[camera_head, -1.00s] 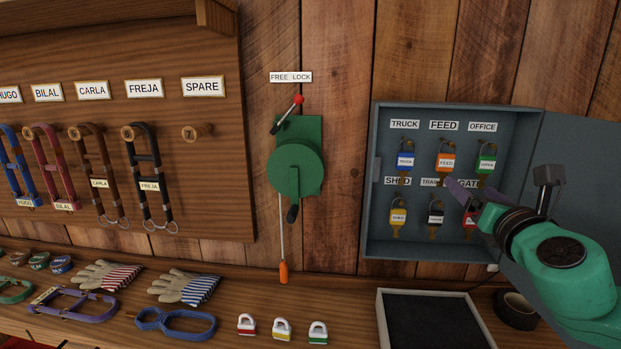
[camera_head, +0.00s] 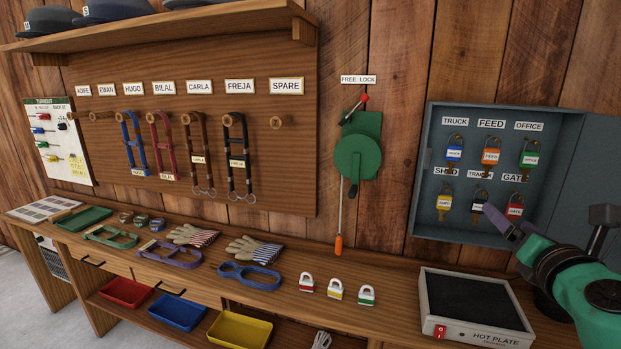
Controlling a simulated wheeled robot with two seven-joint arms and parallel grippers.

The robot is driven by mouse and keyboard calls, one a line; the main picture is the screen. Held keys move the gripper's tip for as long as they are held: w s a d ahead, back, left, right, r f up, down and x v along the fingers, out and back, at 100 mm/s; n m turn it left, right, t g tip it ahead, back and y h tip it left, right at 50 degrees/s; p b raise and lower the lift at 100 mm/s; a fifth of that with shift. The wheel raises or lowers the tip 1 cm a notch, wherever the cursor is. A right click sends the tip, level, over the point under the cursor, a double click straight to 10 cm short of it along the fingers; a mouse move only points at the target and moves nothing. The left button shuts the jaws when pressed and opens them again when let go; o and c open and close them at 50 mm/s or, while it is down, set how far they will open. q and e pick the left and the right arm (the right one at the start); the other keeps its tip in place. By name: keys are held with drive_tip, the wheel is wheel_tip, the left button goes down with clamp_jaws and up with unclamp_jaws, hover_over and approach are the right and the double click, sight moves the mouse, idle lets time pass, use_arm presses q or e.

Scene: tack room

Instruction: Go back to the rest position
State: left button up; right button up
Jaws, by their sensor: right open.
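My right gripper (camera_head: 494,217) is in front of the lower part of the open grey key cabinet (camera_head: 427,160), at the right of the picture. Its jaws are open and I see nothing held between them. Its green and black arm (camera_head: 575,285) comes in from the lower right. Tagged keys hang in two rows inside the cabinet, such as the orange FEED key (camera_head: 491,157) and the yellow key (camera_head: 444,203). The red-tagged key (camera_head: 515,206) is just right of the gripper; I cannot tell whether they touch. My left gripper is not in view.
The wooden bench (camera_head: 330,268) carries three small padlocks (camera_head: 336,290), a hot plate (camera_head: 475,340), gloves (camera_head: 255,250) and halters. A green lever device (camera_head: 357,158) is on the wall. Halters hang from pegs (camera_head: 235,155) on the left board. Coloured trays (camera_head: 178,311) sit below the bench.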

drive_tip(key=a+f+m+g+y, duration=0.1)
drive_tip(key=a+f+m+g, duration=0.1)
drive_tip(key=a+f+m, duration=0.4)
drive_tip(key=s+a+f+m+g+y, duration=0.1)
drive_tip(key=a+f+m, duration=0.15)
drive_tip(key=f, duration=0.65)
drive_tip(key=a+f+m+g+y, duration=0.1)
drive_tip(key=a+f+m+g, duration=0.15)
drive_tip(key=f+m, duration=0.35)
drive_tip(key=s+a+f+m+g+y, duration=0.15)
drive_tip(key=s+f+m+g, duration=0.55)
drive_tip(key=s+f+m, duration=0.8)
drive_tip(key=s+f+n+g, duration=0.1)
drive_tip(key=s+f, duration=0.2)
drive_tip(key=f, duration=1.1)
drive_tip(key=s+f+n+g, duration=0.1)
drive_tip(key=s+f+n, duration=0.1)
drive_tip(key=f, duration=1.1)
drive_tip(key=s+d+f+g, duration=0.1)
drive_tip(key=s+d+f, duration=0.2)
drive_tip(key=s+f, duration=1)
drive_tip(key=s, duration=0.3)
drive_tip(key=shift+s+f+p, duration=0.15)
drive_tip(key=shift+s+p, duration=0.05)
drive_tip(key=shift+p, duration=0.2)
